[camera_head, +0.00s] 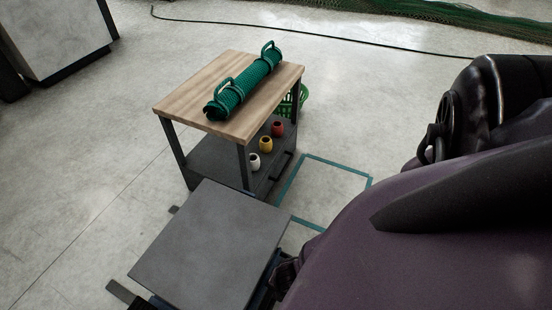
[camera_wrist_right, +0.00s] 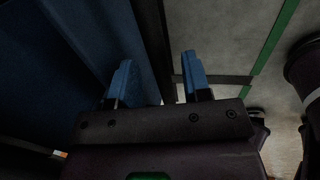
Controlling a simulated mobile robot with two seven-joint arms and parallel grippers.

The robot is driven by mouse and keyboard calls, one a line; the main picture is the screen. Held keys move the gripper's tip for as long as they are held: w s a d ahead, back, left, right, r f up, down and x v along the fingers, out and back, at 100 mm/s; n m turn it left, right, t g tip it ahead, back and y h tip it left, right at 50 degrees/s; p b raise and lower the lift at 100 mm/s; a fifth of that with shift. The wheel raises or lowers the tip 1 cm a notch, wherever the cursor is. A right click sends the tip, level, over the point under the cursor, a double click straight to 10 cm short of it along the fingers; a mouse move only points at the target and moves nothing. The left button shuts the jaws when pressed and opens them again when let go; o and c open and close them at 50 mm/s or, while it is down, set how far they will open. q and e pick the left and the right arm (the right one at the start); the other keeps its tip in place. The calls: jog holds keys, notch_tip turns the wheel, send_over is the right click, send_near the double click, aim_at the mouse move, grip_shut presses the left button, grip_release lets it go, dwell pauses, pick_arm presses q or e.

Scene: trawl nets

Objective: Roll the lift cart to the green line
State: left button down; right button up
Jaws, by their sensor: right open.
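The lift cart shows in the head view as a flat grey platform (camera_head: 210,245) at the lower middle, with dark legs at floor level and a strip of blue at its lower right. A green line (camera_head: 325,165) of tape outlines an area on the floor right of the cart, partly hidden by my arm. The green line also shows in the right wrist view (camera_wrist_right: 276,36) at the upper right. My right gripper (camera_wrist_right: 158,82) is open, with its two blue fingers apart. A dark bar (camera_wrist_right: 153,40) passes behind the gap between them; I cannot tell if they touch it. My left gripper is out of view.
A wood-topped table (camera_head: 180,100) stands just beyond the cart, with a rolled green net (camera_head: 243,83) on top and small cups (camera_head: 266,145) on its lower shelf. A green basket (camera_head: 303,95) is behind it. A black cable (camera_head: 300,36) crosses the floor. Left floor is clear.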

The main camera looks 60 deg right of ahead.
jog(key=shift+w+f, duration=0.1)
jog(key=shift+f, duration=0.15)
jog(key=shift+c, duration=0.2)
grip_shut()
